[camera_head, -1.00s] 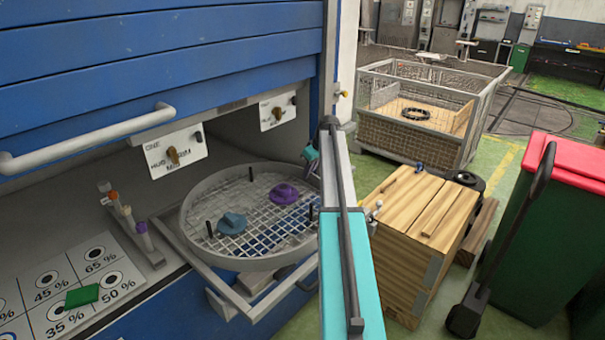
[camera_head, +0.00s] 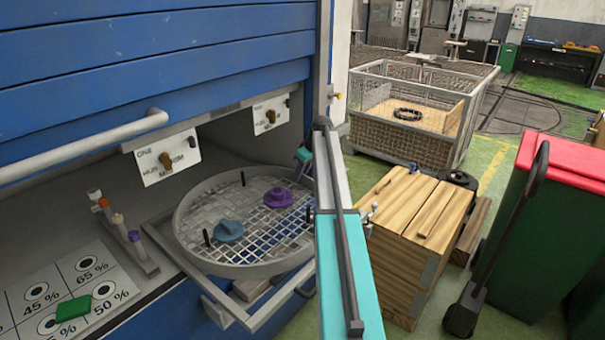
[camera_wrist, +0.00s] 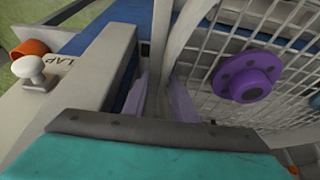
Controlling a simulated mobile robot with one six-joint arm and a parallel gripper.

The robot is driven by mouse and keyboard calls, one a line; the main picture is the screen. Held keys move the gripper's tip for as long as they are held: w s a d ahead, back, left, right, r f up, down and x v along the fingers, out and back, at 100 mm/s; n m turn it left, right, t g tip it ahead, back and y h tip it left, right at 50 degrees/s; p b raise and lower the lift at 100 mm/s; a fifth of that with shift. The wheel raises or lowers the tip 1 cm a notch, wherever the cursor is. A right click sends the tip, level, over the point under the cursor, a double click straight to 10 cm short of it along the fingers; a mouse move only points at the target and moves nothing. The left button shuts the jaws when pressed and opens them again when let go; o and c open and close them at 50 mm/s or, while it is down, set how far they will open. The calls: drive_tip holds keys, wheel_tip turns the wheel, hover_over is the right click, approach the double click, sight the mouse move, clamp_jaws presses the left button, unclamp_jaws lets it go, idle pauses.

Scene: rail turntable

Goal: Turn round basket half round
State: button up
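The round basket (camera_head: 190,255) is a grey ring with a mesh floor, standing on a frame in front of the blue machine. A blue hub-like part (camera_head: 228,230) lies at its left and a purple one (camera_head: 278,198) right of centre. Thin black pegs stand up inside the rim. My arm crosses the basket's right edge and hides part of it. In the wrist view the basket rim (camera_wrist: 184,35) runs down toward my gripper (camera_wrist: 162,100). The two fingers are apart, close to the rim; whether they touch it is unclear. The purple part (camera_wrist: 248,78) shows at the right.
The frame (camera_head: 235,315) juts out below the basket. A ledge at left holds small bottles (camera_head: 118,222) and a percentage chart (camera_head: 25,310) with a green block (camera_head: 73,308). A wooden crate (camera_head: 415,225), a green bin (camera_head: 545,230) and a mesh cage (camera_head: 410,140) stand right.

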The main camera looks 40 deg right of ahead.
drive_tip(key=shift+s+r, duration=0.3)
drive_tip(key=shift+r, duration=0.25)
drive_tip(key=b+v, duration=0.2)
drive_tip(key=v, duration=1)
drive_tip(key=shift+r, duration=0.25)
